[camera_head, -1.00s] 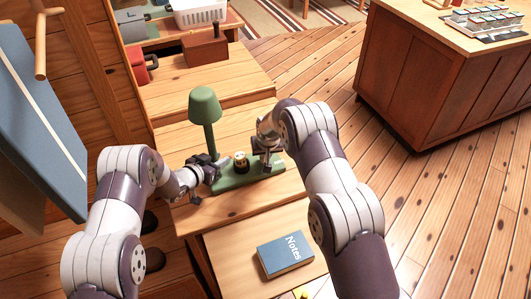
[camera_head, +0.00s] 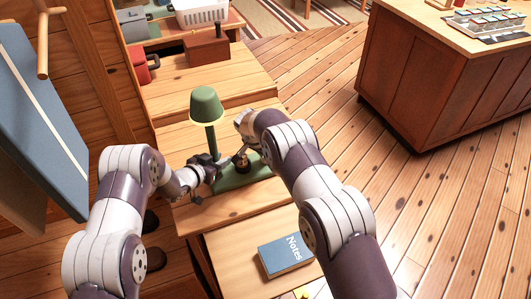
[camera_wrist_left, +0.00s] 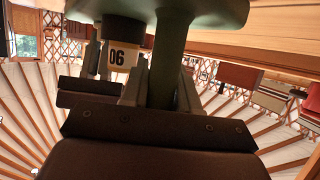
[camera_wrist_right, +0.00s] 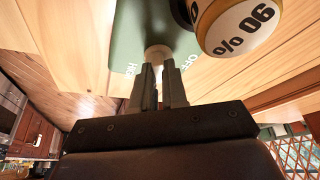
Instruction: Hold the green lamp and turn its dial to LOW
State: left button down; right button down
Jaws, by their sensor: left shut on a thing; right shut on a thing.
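The green lamp (camera_head: 205,105) stands upright on the wooden table. My left gripper (camera_head: 212,168) is shut on its green stem, which runs between the fingers in the left wrist view (camera_wrist_left: 162,85).
A blue Notes book (camera_head: 285,256) lies on the lower shelf in front. A brown box (camera_head: 206,48), a white basket (camera_head: 200,12) and a red item (camera_head: 140,65) are farther back. A wooden counter (camera_head: 430,90) stands at the right, with open floor between.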

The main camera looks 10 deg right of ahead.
jog(key=shift+m, duration=0.4)
jog(key=c, duration=1.1)
grip_release()
jog(key=shift+c, duration=0.2)
jog(key=v, duration=1.2)
jog(key=shift+a, duration=0.1)
